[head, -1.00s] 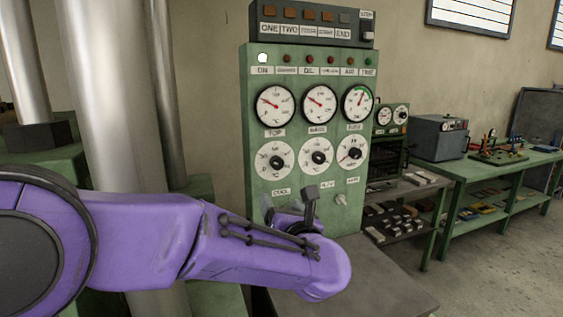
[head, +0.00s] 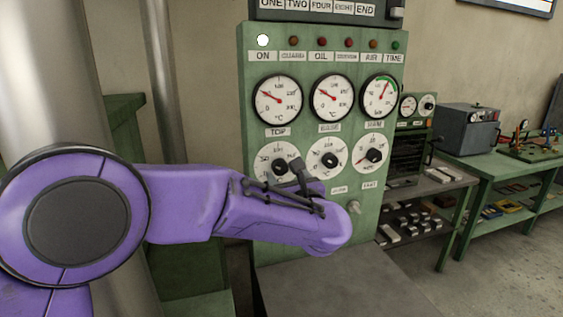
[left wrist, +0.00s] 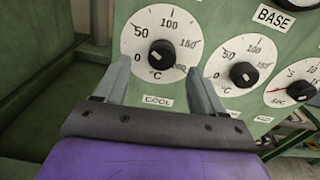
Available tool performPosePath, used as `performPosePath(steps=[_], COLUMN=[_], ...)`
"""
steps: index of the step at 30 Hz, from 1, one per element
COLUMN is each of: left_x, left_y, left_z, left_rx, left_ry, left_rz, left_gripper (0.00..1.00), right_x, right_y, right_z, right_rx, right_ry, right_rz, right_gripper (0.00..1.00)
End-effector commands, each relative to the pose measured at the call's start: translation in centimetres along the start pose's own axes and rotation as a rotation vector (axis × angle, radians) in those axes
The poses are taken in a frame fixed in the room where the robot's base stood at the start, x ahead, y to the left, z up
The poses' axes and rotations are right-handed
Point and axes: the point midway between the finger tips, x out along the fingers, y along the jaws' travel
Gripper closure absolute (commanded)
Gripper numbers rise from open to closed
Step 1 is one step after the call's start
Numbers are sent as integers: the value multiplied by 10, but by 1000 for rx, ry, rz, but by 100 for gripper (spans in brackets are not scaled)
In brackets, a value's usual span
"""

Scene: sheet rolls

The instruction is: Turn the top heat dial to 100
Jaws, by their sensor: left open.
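The top heat dial (head: 262,163) is the leftmost white dial in the lower row of the green panel, under the gauge marked TOP (head: 277,99). Its black knob (left wrist: 162,54) shows in the left wrist view, with marks from 0 to 200 around it; I cannot tell clearly where the knob points. My left gripper (left wrist: 158,68) is open, with one finger on each side of the knob and slightly below it in the picture. Contact with the knob is not visible. In the head view my left gripper (head: 296,172) partly covers the dial. My right gripper is out of view.
Two similar dials, the base dial (head: 328,160) and another (head: 371,156), sit close to the right. A small switch (head: 354,207) sticks out below them. A grey tabletop (head: 340,285) lies below the panel. Green benches (head: 485,172) stand at the right.

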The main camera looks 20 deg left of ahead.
Motion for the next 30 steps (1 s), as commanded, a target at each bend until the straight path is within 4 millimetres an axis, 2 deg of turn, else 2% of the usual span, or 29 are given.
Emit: performPosePath(steps=[1,7,11,17,18,23,30], left_x=[12,46,54,55,55,55,55], left_y=[-1,0,1,2,2,2,2], left_z=[5,2,1,0,0,0,-1], left_rx=[2,1,1,1,1,1,11], left_ry=[2,1,0,0,0,0,0], left_rz=[1,0,1,2,2,2,2], left_gripper=[30,30,30,30,34,86,86], right_x=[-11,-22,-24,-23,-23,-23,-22], right_y=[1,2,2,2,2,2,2], right_z=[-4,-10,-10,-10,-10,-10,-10], right_rx=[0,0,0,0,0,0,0], right_ry=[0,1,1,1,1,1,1], right_rz=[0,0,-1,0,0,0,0], right_gripper=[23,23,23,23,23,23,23])
